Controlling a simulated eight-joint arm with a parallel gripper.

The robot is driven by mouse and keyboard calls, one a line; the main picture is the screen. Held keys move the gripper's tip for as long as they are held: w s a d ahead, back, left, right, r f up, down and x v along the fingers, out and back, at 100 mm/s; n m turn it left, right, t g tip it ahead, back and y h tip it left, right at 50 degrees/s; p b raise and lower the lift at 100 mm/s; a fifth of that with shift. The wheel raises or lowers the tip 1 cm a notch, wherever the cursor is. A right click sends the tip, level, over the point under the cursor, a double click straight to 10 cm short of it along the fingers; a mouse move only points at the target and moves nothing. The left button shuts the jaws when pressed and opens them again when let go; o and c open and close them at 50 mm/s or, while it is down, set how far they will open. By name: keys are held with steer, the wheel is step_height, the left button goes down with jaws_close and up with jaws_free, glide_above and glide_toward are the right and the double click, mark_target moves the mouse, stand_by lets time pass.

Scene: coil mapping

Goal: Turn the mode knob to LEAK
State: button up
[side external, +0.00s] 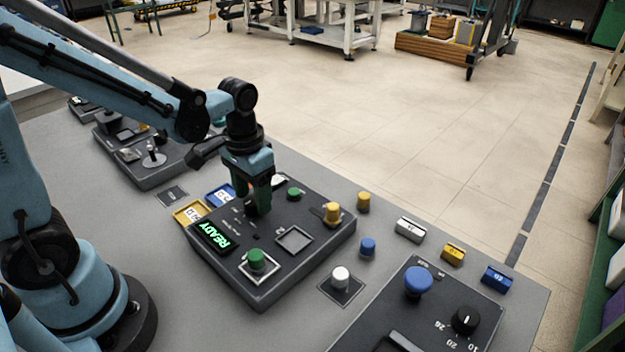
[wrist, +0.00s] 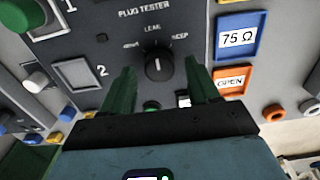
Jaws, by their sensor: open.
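The mode knob (wrist: 158,67) is a round black dial on the dark plug tester panel (wrist: 105,52). A short white mark on it appears to point up, roughly toward the LEAK label (wrist: 153,28). Other small labels stand to its left and right. My gripper (wrist: 160,64) is open, with one green finger on each side of the knob in the wrist view; I cannot tell whether they touch it. In the side view my gripper (side external: 257,203) points down over the panel (side external: 228,277), and the knob is mostly hidden behind the fingers.
The panel carries a lit READY display (side external: 212,237), a green plug (side external: 257,260), an empty square socket (side external: 294,239) and a yellow plug (side external: 332,213). Blue 75 Ω (wrist: 240,36) and orange OPEN (wrist: 232,80) tiles lie beside it. Another panel (side external: 400,305) stands at the right.

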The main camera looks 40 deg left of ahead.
mark_target(247, 219)
step_height(247, 219, up, 12)
stand_by(0.6)
steer(key=s+f+t, duration=0.1)
steer(key=t, duration=0.1)
steer(key=f+t, duration=0.1)
steer(key=t, duration=0.1)
steer(key=s+d+f+t, duration=0.1)
steer(key=t, duration=0.2)
steer(key=shift+s+f, duration=0.2)
steer(key=shift+s, duration=0.15)
stand_by(1.0)
